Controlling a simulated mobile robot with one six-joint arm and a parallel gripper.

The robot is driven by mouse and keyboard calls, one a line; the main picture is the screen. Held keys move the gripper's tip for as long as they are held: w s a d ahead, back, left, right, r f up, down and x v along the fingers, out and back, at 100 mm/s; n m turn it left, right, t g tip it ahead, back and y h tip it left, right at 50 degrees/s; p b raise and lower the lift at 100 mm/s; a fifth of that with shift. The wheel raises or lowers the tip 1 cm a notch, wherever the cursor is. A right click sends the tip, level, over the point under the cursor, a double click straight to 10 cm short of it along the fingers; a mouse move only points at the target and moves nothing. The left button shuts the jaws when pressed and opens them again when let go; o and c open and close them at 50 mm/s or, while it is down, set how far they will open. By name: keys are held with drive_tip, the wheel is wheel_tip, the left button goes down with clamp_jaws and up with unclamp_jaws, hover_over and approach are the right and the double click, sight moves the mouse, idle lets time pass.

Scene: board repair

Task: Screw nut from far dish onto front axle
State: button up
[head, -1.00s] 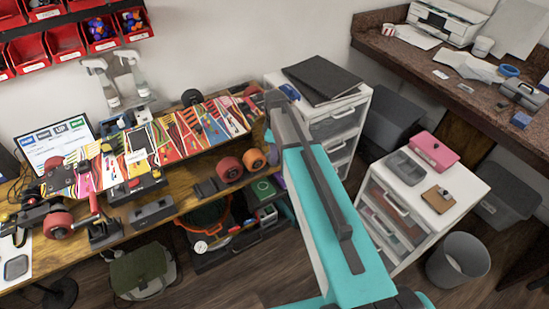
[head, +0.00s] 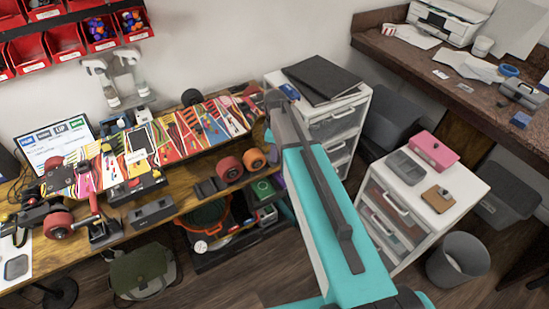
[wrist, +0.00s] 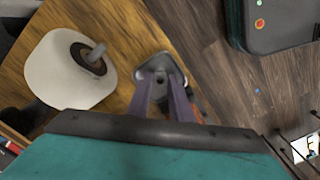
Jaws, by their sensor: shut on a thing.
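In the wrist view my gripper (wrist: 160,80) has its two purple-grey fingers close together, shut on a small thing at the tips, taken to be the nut. The fingers hide most of it. Left of the fingertips is a pale, round wheel (wrist: 52,80) with a dark centre. A grey metal axle end (wrist: 97,54) sticks out of that centre. The fingertips are apart from the axle, to its right in the picture. In the head view my own arm hides the gripper and this wheel. I cannot make out the far dish for sure.
A white drawer unit (head: 352,130) stands right of the bench. A dark case (wrist: 262,25) is on the floor in the wrist view.

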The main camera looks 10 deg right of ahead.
drive_tip(key=shift+r, duration=0.15)
drive_tip(key=shift+r+m, duration=0.3)
drive_tip(key=shift+r, duration=0.3)
drive_tip(key=s+r+m+b, duration=0.1)
drive_tip(key=s+r+m, duration=0.1)
drive_tip(key=r, duration=0.6)
drive_tip(key=s+r+m, duration=0.2)
drive_tip(key=r+m, duration=0.2)
drive_tip(key=r, duration=0.4)
drive_tip(key=shift+s+a+r+m+b, duration=0.2)
drive_tip(key=shift+r+m+b, duration=0.1)
drive_tip(key=shift+r+b, duration=0.1)
drive_tip(key=shift+d, duration=0.2)
